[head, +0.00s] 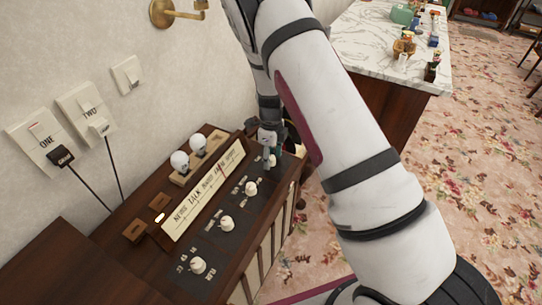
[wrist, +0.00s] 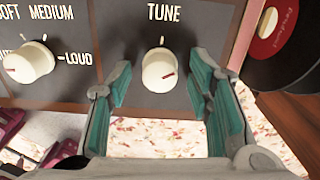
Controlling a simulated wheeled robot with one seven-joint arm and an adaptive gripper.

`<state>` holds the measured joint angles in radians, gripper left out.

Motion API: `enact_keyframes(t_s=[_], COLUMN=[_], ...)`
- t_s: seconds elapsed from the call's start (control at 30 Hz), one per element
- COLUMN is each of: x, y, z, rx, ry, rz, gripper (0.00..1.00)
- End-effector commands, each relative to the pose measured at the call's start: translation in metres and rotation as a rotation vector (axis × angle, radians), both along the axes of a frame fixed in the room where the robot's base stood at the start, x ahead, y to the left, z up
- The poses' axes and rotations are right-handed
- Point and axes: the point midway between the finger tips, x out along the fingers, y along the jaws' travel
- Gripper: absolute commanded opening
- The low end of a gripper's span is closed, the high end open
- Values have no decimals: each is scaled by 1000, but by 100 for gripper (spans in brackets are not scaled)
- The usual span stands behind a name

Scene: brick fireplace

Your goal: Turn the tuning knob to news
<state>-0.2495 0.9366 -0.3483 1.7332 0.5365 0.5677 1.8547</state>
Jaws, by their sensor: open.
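The tuning knob (wrist: 158,70) is a round cream knob under the word TUNE in the wrist view. My gripper (wrist: 160,88) is open, with one teal-padded finger on each side of the knob and gaps between. In the head view my gripper (head: 270,148) is at the far right end of the radio panel and partly hides the knob. The cream dial strip (head: 200,200) reads NEWS at its left end; a thin red line crosses it towards the right. Its other words are hard to read.
A volume knob (wrist: 28,62) with SOFT, MEDIUM and LOUD is left of my gripper. A black record with a red label (wrist: 280,35) is close on the right. Two bulbs (head: 180,161) stand behind the dial strip. A marble-topped counter (head: 375,45) is at back right.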

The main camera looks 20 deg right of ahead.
Motion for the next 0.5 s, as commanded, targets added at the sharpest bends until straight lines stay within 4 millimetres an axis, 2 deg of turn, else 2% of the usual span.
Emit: enact_keyframes(t_s=[0.17,0.3,0.37,0.5], x=[0,0,0,0], y=[0,0,0,0], z=[0,0,0,0], rx=[0,0,0,0], ry=[0,0,0,0], rz=[0,0,0,1], gripper=[45,13,0,0])
